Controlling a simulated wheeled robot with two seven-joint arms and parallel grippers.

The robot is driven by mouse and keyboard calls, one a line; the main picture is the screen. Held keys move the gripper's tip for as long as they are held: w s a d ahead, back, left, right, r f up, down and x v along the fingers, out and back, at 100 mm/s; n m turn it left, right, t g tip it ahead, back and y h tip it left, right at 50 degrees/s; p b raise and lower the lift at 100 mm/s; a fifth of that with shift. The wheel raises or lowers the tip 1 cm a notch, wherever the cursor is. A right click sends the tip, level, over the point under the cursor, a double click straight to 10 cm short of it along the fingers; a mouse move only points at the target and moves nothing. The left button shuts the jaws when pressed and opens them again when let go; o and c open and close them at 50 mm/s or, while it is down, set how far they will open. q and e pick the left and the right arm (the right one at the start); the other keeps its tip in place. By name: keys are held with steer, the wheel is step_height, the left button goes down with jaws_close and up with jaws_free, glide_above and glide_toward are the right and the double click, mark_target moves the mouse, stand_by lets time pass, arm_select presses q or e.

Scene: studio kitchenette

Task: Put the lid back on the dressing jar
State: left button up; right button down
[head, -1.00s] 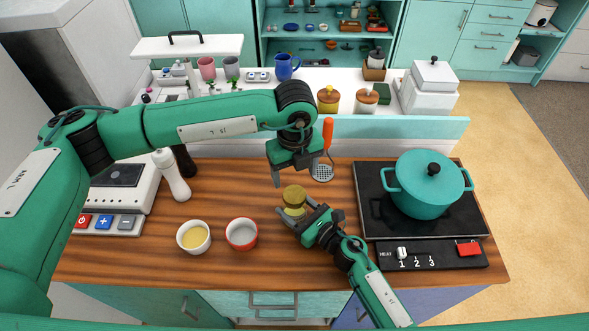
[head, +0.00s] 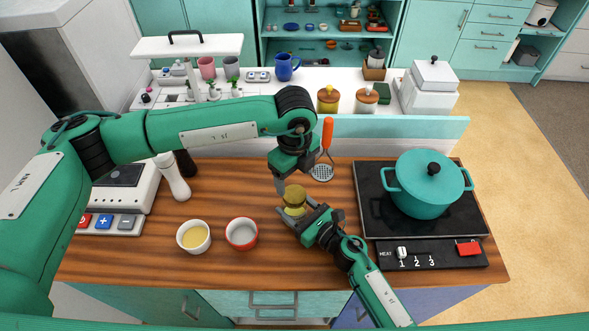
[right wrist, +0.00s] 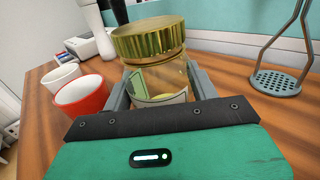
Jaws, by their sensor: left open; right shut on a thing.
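The dressing jar (right wrist: 158,82) is a clear glass jar with a pale label and yellowish contents, upright on the wooden counter. Its gold ridged lid (right wrist: 150,38) sits on the jar's mouth; in the head view the lid (head: 294,193) is seen from above. I cannot tell whether it is screwed tight. My right gripper (head: 296,218) is shut on the jar's body, one finger on each side. My left gripper (head: 284,184) is open just above and behind the lid, pointing down. One of its fingers is hidden, and it does not show in the right wrist view.
A white bowl with yellow contents (head: 194,248) and a red bowl (head: 229,241) stand left of the jar. A slotted masher (head: 322,172) is behind it. A teal pot (head: 425,200) is on the hob at right. A white mill (head: 177,182) stands at left.

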mark_target(294, 194)
arm_select(q)
steer(key=shift+f, duration=3.2)
